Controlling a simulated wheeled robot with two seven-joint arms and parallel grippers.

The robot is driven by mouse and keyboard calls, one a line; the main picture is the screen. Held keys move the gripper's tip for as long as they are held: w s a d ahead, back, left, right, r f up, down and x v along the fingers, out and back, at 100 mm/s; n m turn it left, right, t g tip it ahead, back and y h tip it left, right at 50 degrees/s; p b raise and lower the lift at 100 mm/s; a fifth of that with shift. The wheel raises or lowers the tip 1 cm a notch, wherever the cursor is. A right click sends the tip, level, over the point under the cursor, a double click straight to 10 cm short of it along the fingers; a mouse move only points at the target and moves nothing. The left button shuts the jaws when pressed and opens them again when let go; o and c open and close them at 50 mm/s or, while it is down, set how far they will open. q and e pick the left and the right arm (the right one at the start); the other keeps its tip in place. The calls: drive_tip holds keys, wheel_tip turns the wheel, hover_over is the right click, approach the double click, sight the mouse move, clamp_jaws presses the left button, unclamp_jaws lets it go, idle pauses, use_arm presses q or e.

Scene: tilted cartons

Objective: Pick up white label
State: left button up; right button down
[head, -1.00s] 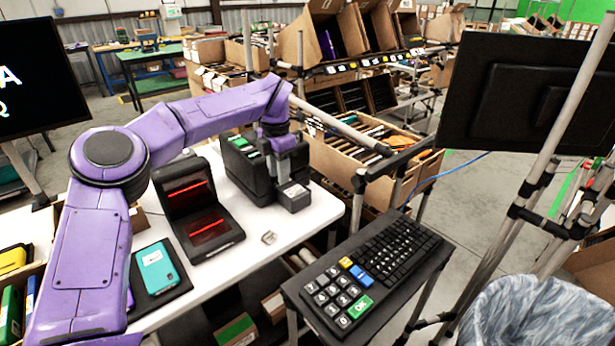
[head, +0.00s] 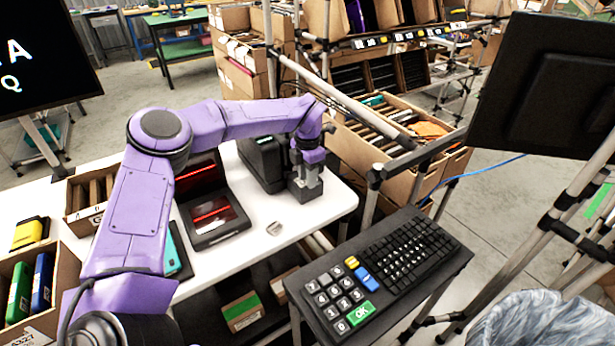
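A small pale, whitish piece (head: 274,228) lies on the white table near its front edge; it may be the white label, but it is too small to be sure. My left gripper (head: 306,186) points down over the right part of the table, beside a black box-shaped device (head: 262,162) that looks like a label printer. The gripper is above and to the right of the pale piece, apart from it. Whether its fingers are open or hold anything is too small to tell. My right gripper is not in view.
On the white table (head: 325,208) stands a black scanner with red lines (head: 212,215); a teal item (head: 172,255) is partly behind my arm. A keypad and keyboard stand (head: 375,265) is in front at the right. Cartons (head: 385,135) stand behind the table.

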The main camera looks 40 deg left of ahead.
use_arm(q)
drive_tip(key=shift+s+f, duration=0.15)
drive_tip(key=shift+s, duration=0.25)
drive_tip(key=shift+c, duration=0.7)
drive_tip(key=shift+w, duration=0.2)
clamp_jaws()
